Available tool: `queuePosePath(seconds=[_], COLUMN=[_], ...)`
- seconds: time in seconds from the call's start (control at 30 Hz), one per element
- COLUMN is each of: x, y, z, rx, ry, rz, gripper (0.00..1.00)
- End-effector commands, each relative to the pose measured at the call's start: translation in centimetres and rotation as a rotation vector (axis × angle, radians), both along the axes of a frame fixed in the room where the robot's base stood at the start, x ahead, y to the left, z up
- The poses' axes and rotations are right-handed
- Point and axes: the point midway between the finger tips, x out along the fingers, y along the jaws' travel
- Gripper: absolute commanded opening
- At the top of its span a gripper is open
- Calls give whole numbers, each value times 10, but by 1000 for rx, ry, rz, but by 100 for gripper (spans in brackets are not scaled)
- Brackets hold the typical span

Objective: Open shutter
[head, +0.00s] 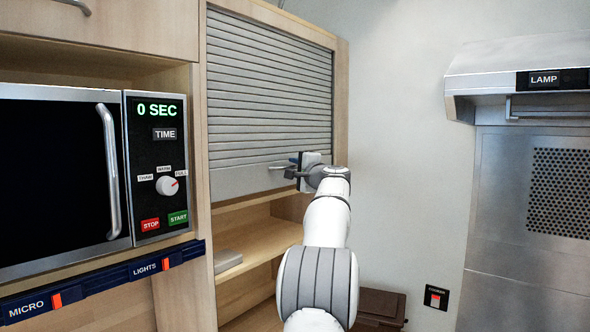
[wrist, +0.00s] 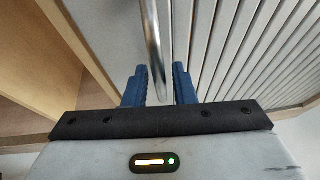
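The grey slatted shutter (head: 268,90) covers the upper part of the wooden cabinet, and its lower edge is raised above open shelves. A metal handle (head: 279,168) is on its bottom panel. My gripper (head: 296,168) is at the right end of this handle. In the wrist view, my gripper's blue fingers (wrist: 159,86) are apart. The handle's metal bar (wrist: 153,40) runs between them, with a narrow gap on each side. The shutter slats (wrist: 240,45) show to the right there.
A microwave (head: 60,175) is on the left, above a switch rail (head: 105,285). A cooker hood (head: 520,75) is at the right, and a dark brown box (head: 380,307) is low beside my arm.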

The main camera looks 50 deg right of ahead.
Motion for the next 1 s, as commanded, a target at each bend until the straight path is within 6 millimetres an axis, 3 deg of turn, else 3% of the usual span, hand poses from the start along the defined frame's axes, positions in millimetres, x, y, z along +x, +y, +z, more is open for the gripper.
queuePosePath(seconds=[0.1,0.37,0.8,1.0], x=[0,-2,-61,-72], y=[0,1,25,30], z=[0,-2,-9,-7], rx=[0,0,-1,0], ry=[0,1,0,1], rz=[0,0,-1,0], gripper=[32,32,32,32])
